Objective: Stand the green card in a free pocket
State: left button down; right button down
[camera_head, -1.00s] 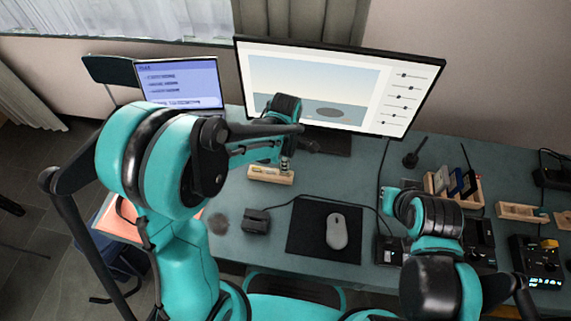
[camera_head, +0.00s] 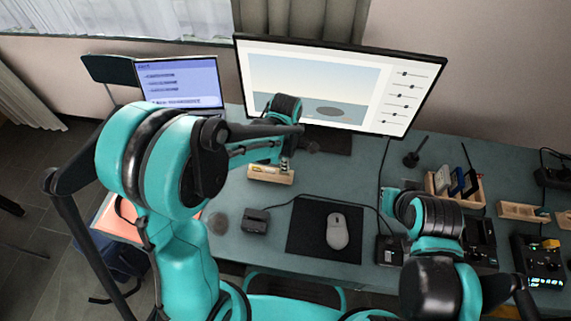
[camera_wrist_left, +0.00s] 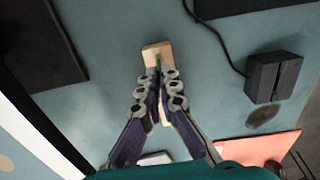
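My left gripper (camera_wrist_left: 160,84) is over a small pale wooden holder (camera_head: 270,175) on the desk, in front of the monitor. The holder (camera_wrist_left: 157,50) also shows in the left wrist view, partly covered by the fingers. The fingers close in on a thin green edge, which looks like the green card (camera_wrist_left: 158,66) seen edge-on. Most of the card is hidden, and I cannot tell whether it still touches the holder. A wooden rack (camera_head: 478,208) at the right of the desk holds several upright cards, white and blue ones among them. My right gripper is not in view.
A monitor (camera_head: 340,85) stands behind the holder. A mouse (camera_head: 337,231) lies on a black mat (camera_head: 300,240), with a small black box (camera_head: 255,221) to its left. A low wooden tray (camera_head: 520,212) and black devices lie right of the rack. The desk around the holder is mostly clear.

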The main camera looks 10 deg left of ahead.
pick_arm(q)
jog(key=shift+f+b, duration=0.95)
jog(key=shift+f, duration=0.25)
jog(key=c, duration=1.6)
grip_release()
jog(key=shift+c, duration=0.2)
jog(key=shift+r, duration=0.1)
notch_tip(320, 180, up, 12)
jog(key=s+a+r+m+t, duration=0.1)
jog(key=s+a+m+t, duration=0.6)
jog(key=m, duration=1.1)
jog(key=s+a, duration=0.1)
jog(key=s, duration=0.3)
jog(key=shift+s+a+r, duration=0.3)
jog(key=shift+s+r, duration=0.05)
jog(key=shift+r, duration=0.05)
